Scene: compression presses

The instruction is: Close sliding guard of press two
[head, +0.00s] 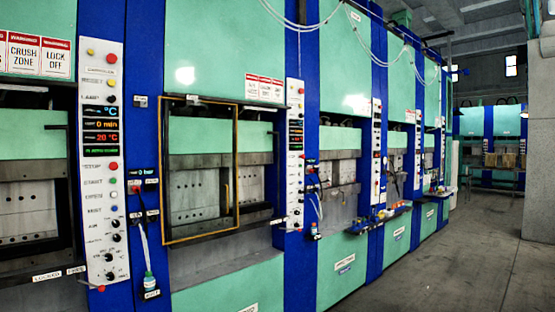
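A sliding guard with an orange-yellow frame (237,150) stands at the second press from the left. It covers the left and middle part of the press opening (255,185), and a strip on the right is uncovered. Plates with rows of holes show behind the guard. I cannot read a press number. My gripper and arm are not in view.
A control panel (101,165) with displays and knobs is left of the guard, and another panel (295,150) is to its right. A bottle (150,283) hangs below on the blue column. More presses recede to the right. The concrete floor (470,260) at right is clear.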

